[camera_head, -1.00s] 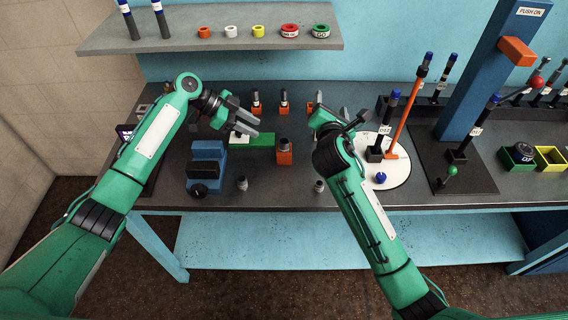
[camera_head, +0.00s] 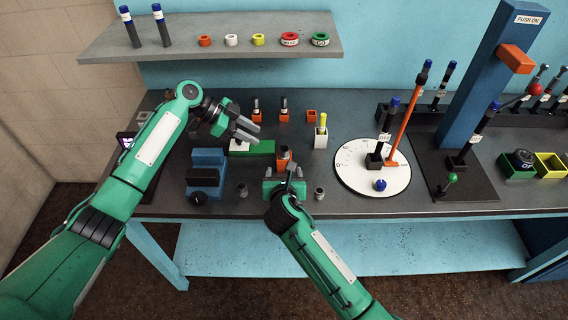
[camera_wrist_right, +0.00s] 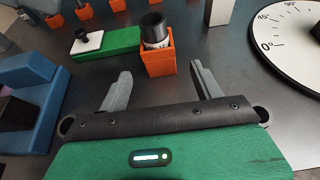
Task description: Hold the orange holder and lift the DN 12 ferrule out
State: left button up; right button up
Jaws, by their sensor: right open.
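An orange holder (camera_head: 283,157) stands on the bench with a dark-topped grey ferrule upright in it. In the right wrist view the holder (camera_wrist_right: 158,63) is straight ahead, and the ferrule (camera_wrist_right: 154,30) rises from it; no size mark is readable. My right gripper (camera_wrist_right: 159,76) is open and empty, its two fingers apart on the near side of the holder, seemingly not touching it. In the head view my right gripper (camera_head: 285,176) is just in front of the holder. My left gripper (camera_head: 248,130) is above the green block, left of the holder; its finger gap is unclear.
Loose fittings (camera_head: 242,191) (camera_head: 319,193) stand near the front. More orange holders (camera_head: 256,116) are behind; a white dial plate (camera_head: 350,178) is right.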

aim_at(284, 165)
jog(key=x, duration=0.7)
jog(key=shift+w+f, duration=0.1)
jog(key=shift+w, duration=0.2)
jog(key=c, duration=1)
